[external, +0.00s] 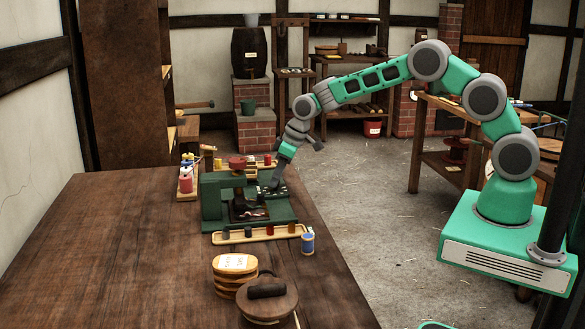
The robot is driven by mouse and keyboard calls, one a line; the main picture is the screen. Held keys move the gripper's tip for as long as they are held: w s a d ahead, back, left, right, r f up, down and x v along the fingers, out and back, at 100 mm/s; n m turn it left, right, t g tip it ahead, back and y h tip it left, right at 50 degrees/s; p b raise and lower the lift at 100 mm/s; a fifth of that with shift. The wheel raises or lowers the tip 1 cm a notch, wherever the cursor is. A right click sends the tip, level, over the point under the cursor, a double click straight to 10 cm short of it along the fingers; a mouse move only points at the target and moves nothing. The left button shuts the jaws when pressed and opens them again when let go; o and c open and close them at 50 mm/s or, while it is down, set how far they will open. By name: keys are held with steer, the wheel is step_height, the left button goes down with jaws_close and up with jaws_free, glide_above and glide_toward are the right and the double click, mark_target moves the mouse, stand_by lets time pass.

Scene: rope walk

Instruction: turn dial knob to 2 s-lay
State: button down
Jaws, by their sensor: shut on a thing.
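A green machine (212,206) stands on the wooden table, with a dark panel in its front and a red round part (237,163) near its top. My arm reaches in from the right, and my gripper (272,188) points down at the machine's right part. It is shut on what appears to be the dial knob, which is small and mostly hidden by the fingers. The dial's marks, including 2 s-lay, are too small to read here, so I cannot tell the knob's setting.
A long tray (262,236) with several spools lies in front of the machine, with a blue spool (308,243) at its right end. Another spool rack (187,183) stands behind left. The table's left side is clear.

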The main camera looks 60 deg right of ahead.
steer(key=n, duration=0.2)
steer(key=n+y+b, duration=0.1)
steer(key=shift+d+n+g, duration=0.2)
steer(key=shift+n+g, duration=0.2)
steer(key=n, duration=0.2)
steer(key=shift+w+n+g+y, duration=0.1)
steer(key=shift+n+g+y, duration=0.2)
steer(key=shift+g+y, duration=0.1)
steer(key=n+p, duration=0.1)
steer(key=p, duration=0.1)
steer(key=n+g+p, duration=0.1)
steer(key=n, duration=0.1)
steer(key=shift+r+y+p, duration=0.25)
steer(key=shift+y+p, duration=0.05)
steer(key=shift+p, duration=0.05)
steer(key=shift+w+f+n+g+p, duration=0.15)
steer(key=shift+n+g+p, duration=0.25)
steer(key=shift+n+p, duration=0.6)
steer(key=shift+f, duration=0.1)
steer(key=c, duration=1.1)
jaws_free()
